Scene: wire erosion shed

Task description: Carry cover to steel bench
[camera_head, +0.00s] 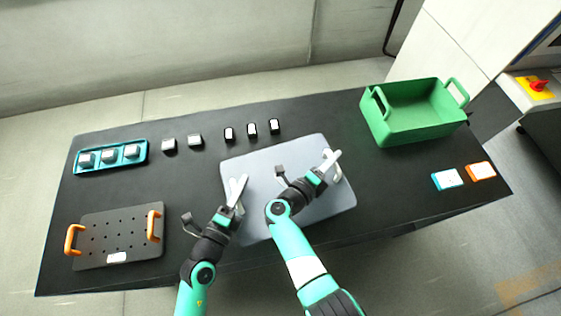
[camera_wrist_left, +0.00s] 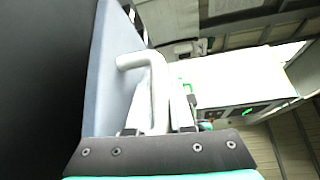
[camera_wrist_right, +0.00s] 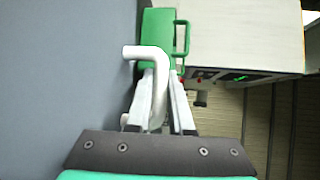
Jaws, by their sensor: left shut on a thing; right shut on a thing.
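The cover (camera_head: 265,150) is a pale grey-blue rounded plate with a white handle at each side, over the middle of the black table. My left gripper (camera_head: 236,190) is shut on its left handle, which also shows between the fingers in the left wrist view (camera_wrist_left: 157,80). My right gripper (camera_head: 328,166) is shut on its right handle, seen in the right wrist view (camera_wrist_right: 155,62). The cover looks roughly level; I cannot tell whether it rests on the table or hangs just above it. My arms hide part of its front. I cannot make out a separate steel bench.
On the black table (camera_head: 340,120) are a green bin (camera_head: 415,138) at back right, blue (camera_head: 447,179) and orange (camera_head: 481,171) blocks, a teal tray (camera_head: 144,159), several small blocks at the back, and a perforated plate (camera_head: 120,215) with orange handles at front left.

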